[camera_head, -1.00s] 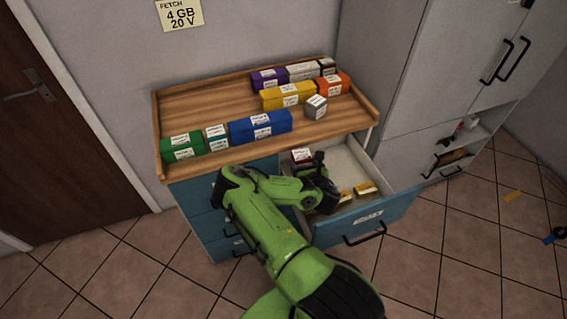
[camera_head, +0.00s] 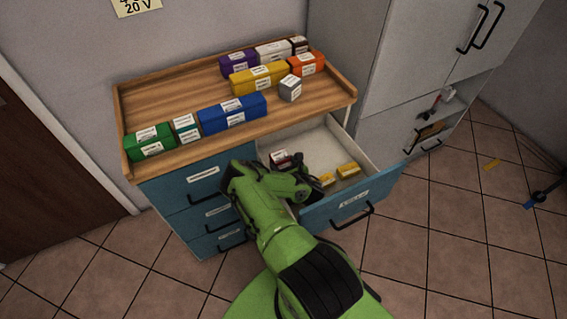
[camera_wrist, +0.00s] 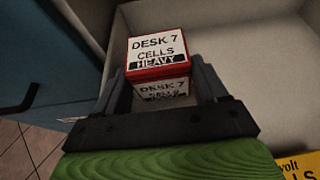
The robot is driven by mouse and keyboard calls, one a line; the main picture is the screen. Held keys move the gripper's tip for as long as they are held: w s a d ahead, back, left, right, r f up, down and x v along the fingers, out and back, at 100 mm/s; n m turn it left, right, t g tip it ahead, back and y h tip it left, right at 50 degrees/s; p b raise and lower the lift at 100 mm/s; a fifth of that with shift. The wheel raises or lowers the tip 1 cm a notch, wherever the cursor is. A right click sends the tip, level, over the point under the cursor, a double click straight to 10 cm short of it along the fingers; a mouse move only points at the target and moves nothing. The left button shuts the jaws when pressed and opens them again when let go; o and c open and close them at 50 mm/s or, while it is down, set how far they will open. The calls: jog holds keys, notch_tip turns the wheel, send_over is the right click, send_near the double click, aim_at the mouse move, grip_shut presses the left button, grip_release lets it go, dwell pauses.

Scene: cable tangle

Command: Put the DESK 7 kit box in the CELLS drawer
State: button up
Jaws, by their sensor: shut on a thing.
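The DESK 7 kit box (camera_wrist: 162,58) is red with white labels reading DESK 7, CELLS, HEAVY. In the wrist view it sits between the two fingers of my gripper (camera_wrist: 163,88), which is shut on it. In the head view the box (camera_head: 281,158) shows inside the open drawer (camera_head: 352,204), near its back left. The drawer front is blue with a label too small to read clearly. My arm covers part of the drawer's left side. I cannot tell whether the box touches the drawer floor.
Yellow boxes (camera_head: 347,170) lie in the drawer to the right of my gripper. Several coloured boxes stand on the wooden top (camera_head: 165,95) above. A grey cabinet (camera_head: 395,75) stands at the right. The drawer's right half has bare floor.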

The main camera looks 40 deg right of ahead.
jog(key=shift+f+b, duration=0.3)
jog(key=shift+f, duration=0.35)
jog(key=shift+f+b, duration=0.6)
jog(key=o, duration=1.4)
notch_tip(320, 180, up, 10)
jog(key=p, duration=0.4)
